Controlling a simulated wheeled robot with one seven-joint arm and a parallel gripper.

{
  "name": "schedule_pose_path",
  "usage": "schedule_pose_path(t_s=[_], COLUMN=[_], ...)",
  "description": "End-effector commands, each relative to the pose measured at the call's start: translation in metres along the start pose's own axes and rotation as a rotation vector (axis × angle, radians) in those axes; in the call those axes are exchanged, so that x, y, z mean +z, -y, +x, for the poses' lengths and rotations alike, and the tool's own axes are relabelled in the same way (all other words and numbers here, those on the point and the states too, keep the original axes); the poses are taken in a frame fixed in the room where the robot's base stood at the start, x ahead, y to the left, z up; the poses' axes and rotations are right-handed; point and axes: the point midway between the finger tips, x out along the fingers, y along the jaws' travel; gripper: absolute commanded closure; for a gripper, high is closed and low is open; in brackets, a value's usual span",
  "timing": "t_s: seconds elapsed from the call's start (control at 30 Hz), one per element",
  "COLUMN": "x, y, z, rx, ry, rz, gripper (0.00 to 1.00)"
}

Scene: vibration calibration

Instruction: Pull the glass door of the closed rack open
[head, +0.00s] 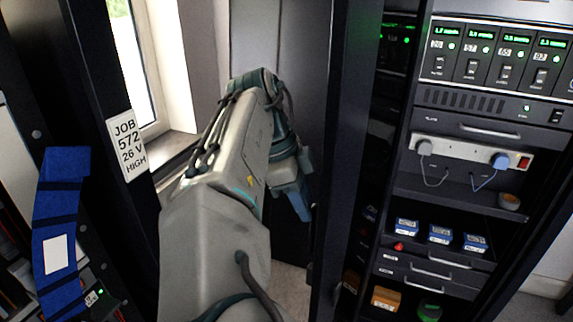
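The rack (470,190) on the right shows its shelves and lit modules with nothing visible across its front. A tall dark panel (345,150) stands at its left, edge towards me. A strip beside it shows what look like mirrored lights and boxes, so it may be the glass door standing open; I cannot be sure. My gripper (297,205) points down just left of this panel, with blue-grey fingers partly hidden behind my arm. I cannot tell whether it touches the panel or holds anything. No door handle is clearly visible.
A dark post with a "JOB 572 26 V HIGH" sign (128,146) stands at the left. A blue strip with a white label (58,255) hangs beside it. A window (150,60) is behind. The rack holds a socket strip (470,150), blue boxes and drawers.

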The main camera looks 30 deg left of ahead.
Motion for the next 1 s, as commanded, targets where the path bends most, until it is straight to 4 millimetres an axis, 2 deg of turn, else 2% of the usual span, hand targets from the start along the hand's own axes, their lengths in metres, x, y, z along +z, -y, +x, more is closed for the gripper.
schedule_pose_path(t_s=[0.1, 0.3, 0.5, 0.7, 1.0], x=[-0.001, -0.001, -0.001, 0.0, 0.001], y=[0.001, 0.001, 0.001, 0.0, 0.0], z=[-0.024, -0.058, -0.084, -0.094, -0.096], rx=[-0.003, -0.002, 0.0, 0.002, 0.002], ry=[0.0, -0.001, 0.001, 0.0, 0.001], rz=[0.001, 0.002, 0.001, 0.0, 0.0], gripper=[0.68, 0.68, 0.68, 0.68, 0.68])
